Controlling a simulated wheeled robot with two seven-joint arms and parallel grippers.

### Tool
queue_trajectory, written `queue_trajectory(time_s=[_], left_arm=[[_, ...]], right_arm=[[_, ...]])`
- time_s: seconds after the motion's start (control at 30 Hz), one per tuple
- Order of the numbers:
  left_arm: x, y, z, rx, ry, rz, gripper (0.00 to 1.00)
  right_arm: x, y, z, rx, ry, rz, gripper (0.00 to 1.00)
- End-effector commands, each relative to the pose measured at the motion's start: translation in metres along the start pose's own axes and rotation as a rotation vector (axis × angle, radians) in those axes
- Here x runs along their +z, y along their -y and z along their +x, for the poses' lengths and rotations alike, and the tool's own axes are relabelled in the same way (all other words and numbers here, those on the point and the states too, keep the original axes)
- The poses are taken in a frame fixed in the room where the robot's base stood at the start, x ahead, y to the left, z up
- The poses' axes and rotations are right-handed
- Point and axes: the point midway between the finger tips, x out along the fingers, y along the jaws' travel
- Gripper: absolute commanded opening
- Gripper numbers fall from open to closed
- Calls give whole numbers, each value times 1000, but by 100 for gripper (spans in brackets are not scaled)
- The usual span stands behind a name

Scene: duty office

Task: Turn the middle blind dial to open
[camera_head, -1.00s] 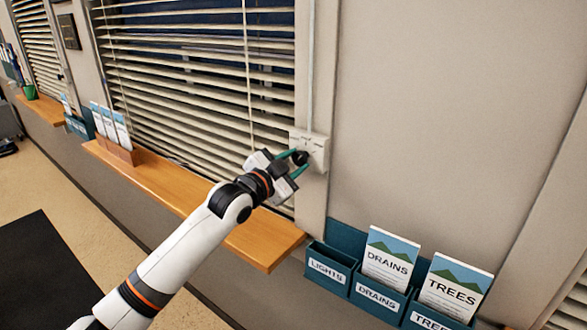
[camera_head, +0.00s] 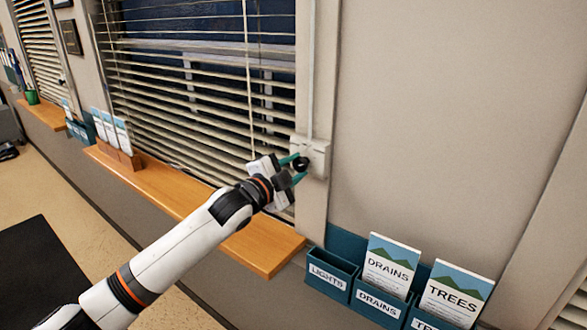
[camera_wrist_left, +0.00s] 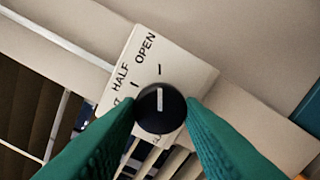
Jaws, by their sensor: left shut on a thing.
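The black dial (camera_wrist_left: 160,110) sits on a pale plate (camera_wrist_left: 195,75) marked HALF and OPEN; a third label is mostly hidden by a finger. The dial's white pointer line points up in the wrist view, in line with the tick by OPEN. My left gripper (camera_head: 299,171) is shut on the dial, one green finger on each side. In the head view the plate (camera_head: 318,158) is on the wall right of the blind (camera_head: 200,80). The blind's slats are tilted with dark gaps, and pale bars show behind. My right gripper is not in view.
A wooden sill (camera_head: 265,245) runs below the blind, under my left arm, with a brochure holder (camera_head: 118,157) on it. Teal leaflet boxes (camera_head: 330,270) hang on the wall at lower right. The wall right of the plate is bare.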

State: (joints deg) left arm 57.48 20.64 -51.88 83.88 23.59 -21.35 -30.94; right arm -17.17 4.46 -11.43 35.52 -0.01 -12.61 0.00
Motion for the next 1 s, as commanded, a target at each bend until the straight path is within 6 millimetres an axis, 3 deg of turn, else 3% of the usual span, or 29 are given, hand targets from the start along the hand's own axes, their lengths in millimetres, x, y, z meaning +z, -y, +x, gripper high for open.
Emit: queue_trajectory(time_s=[0.2, 0.23, 0.33, 0.73, 1.0], left_arm=[[0, 1, 0, -2, -1, 3, 11], [0, 1, 0, -2, -1, 3, 39], [0, 1, 0, -2, -1, 2, 55], [-1, 1, -6, -1, -1, 0, 56], [-3, 3, -47, 0, 0, 2, 56]], right_arm=[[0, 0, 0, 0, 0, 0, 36], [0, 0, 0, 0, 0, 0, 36], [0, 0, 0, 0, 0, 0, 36], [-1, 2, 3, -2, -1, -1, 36], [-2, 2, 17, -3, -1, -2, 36]])
